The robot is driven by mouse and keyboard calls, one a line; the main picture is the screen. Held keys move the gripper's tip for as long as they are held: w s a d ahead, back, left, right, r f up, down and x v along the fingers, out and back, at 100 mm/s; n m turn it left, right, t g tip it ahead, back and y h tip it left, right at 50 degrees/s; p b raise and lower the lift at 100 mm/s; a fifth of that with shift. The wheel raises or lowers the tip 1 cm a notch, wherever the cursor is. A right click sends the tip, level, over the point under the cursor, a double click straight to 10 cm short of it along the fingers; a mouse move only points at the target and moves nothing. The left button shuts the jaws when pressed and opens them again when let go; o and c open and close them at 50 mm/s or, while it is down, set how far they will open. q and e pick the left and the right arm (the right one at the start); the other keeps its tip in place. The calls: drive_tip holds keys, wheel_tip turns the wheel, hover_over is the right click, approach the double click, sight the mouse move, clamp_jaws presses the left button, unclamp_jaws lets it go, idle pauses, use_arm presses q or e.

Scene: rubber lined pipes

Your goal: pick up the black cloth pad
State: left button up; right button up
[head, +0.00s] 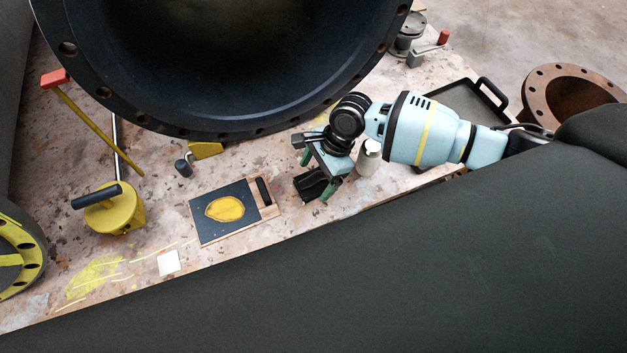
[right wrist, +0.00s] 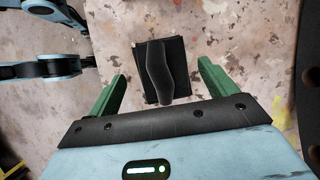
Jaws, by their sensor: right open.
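The black cloth pad (head: 311,183) lies on the stained work surface, just below my right gripper in the head view. In the right wrist view the pad (right wrist: 161,71) is a dark rectangle with a raised strap-like ridge along it. My right gripper (head: 317,174) is open, with green fingers. In the right wrist view the pad shows between and beyond the two fingertips of the gripper (right wrist: 158,78), with clear space on each side. I cannot tell the height of the fingers above it. My left gripper does not show in the head view.
A board with a dark sheet and yellow shape (head: 208,227) lies left of the pad. A white cylinder (head: 368,160) stands to the right, close to my arm. A large flanged pipe (head: 180,127) rises behind.

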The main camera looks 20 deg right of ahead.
drive_tip(key=shift+x, duration=0.85)
drive_tip(key=shift+r, duration=0.1)
drive_tip(key=shift+c, duration=0.3)
drive_tip(key=c, duration=1)
drive_tip(key=shift+r, duration=0.1)
